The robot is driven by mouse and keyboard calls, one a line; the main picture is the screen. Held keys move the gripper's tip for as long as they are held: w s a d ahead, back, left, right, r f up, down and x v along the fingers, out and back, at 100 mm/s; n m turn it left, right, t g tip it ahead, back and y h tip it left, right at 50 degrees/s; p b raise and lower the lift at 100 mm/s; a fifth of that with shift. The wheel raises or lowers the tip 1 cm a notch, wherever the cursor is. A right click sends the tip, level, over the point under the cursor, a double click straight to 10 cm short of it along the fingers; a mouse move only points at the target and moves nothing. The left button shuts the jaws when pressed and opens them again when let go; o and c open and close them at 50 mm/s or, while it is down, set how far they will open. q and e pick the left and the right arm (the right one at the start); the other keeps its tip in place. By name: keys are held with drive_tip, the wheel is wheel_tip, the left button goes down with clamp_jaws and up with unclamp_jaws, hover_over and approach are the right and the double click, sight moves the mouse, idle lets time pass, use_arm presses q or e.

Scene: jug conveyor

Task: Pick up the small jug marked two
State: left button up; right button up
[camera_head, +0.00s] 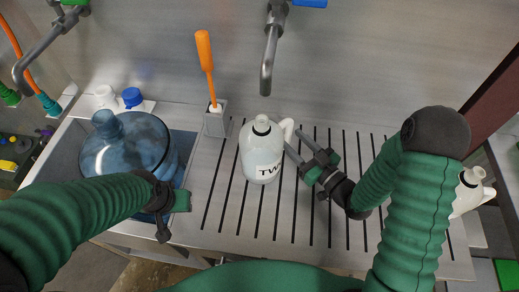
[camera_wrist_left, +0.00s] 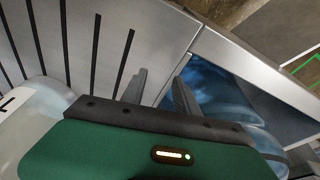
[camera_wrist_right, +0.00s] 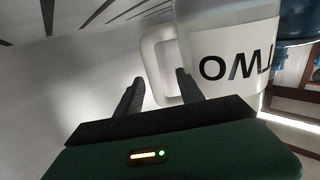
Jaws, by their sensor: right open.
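The small white jug marked TWO (camera_head: 262,150) stands upright on the slotted metal drainboard (camera_head: 225,215), its handle to the right. My right gripper (camera_head: 296,145) is open just right of the jug, fingers pointing at the handle. In the right wrist view the jug's label (camera_wrist_right: 230,58) shows upside down, and the handle (camera_wrist_right: 153,62) stands between or just beyond the parted fingertips (camera_wrist_right: 157,82); contact cannot be told. My left gripper (camera_head: 170,212) is low over the sink's right edge. In the left wrist view its fingers (camera_wrist_left: 160,88) are apart and empty.
A grey holder (camera_head: 217,124) with an orange-handled brush (camera_head: 205,55) stands behind and left of the jug. A faucet (camera_head: 270,55) hangs behind it. Another white jug (camera_head: 470,192) stands at far right, partly hidden by my arm.

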sight(291, 132)
drive_tip(key=w, duration=0.3)
drive_tip(key=shift+w+r+p, duration=0.15)
drive_tip(key=shift+r+p, duration=0.05)
drive_tip(key=shift+p, duration=0.1)
drive_tip(key=shift+a, duration=0.55)
drive_tip(key=c, duration=0.6)
clamp_jaws()
drive_tip(key=shift+d, duration=0.1)
drive_tip(key=shift+d, duration=0.2)
drive_tip(key=shift+a, duration=0.15)
